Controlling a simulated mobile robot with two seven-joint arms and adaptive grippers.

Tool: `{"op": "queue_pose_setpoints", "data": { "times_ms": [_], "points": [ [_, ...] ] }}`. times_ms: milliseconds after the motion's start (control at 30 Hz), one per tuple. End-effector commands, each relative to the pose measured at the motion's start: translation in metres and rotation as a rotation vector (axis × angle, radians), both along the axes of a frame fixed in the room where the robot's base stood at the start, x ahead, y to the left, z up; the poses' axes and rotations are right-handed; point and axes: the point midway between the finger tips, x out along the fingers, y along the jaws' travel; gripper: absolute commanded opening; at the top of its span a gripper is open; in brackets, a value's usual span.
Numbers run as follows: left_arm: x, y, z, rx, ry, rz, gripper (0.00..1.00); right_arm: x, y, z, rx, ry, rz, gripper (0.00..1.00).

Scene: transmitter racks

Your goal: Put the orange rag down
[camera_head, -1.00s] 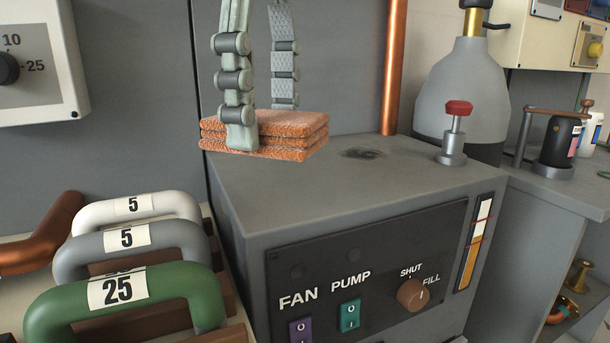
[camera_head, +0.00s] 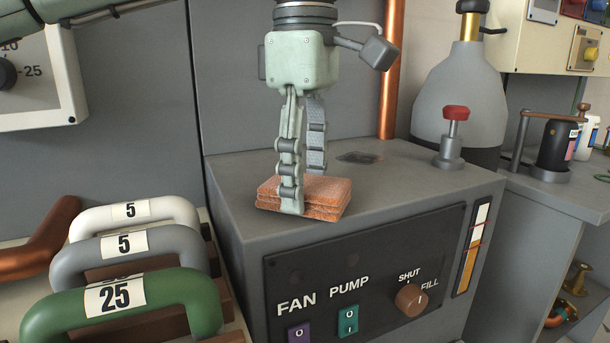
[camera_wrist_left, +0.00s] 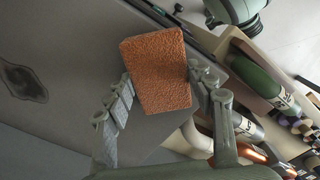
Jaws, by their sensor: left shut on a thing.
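The orange rag (camera_head: 326,194) is a folded, layered pad at the front left of the grey cabinet's top (camera_head: 400,190). My left gripper (camera_head: 302,200) points down with its fingers on either side of the rag, shut on it. The rag's underside is at or very close to the cabinet top; I cannot tell whether it touches. In the left wrist view the rag (camera_wrist_left: 157,70) lies between the two fingers (camera_wrist_left: 160,95). My right gripper is in neither view.
A red-topped valve (camera_head: 454,135) stands at the back right of the cabinet top, and a dark stain (camera_head: 358,157) lies behind the rag. Numbered handles (camera_head: 125,300) stand to the left. A copper pipe (camera_head: 390,80) and grey bottle (camera_head: 462,90) are behind.

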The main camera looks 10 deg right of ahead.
Motion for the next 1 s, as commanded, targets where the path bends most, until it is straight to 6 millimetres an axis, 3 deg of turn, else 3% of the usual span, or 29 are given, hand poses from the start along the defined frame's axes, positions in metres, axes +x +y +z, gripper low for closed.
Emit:
{"op": "queue_pose_setpoints", "data": {
  "times_ms": [167, 200, 367, 767, 1000],
  "points": [
    [0.0, 0.0, -0.004, 0.0, 0.0, 0.0, 0.28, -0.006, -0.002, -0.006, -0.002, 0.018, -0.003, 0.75],
    [0.0, 0.0, -0.003, 0.0, 0.0, 0.0, 0.57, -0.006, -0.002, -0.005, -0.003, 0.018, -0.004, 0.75],
    [0.0, 0.0, -0.003, 0.0, 0.0, 0.0, 0.75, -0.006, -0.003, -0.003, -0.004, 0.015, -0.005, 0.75],
    [0.0, 0.0, 0.006, -0.001, -0.001, 0.001, 0.75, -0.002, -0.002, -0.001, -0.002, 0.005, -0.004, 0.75],
    [0.0, -0.001, 0.053, 0.0, -0.002, 0.001, 0.75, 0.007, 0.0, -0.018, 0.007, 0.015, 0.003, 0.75]
  ]
}}
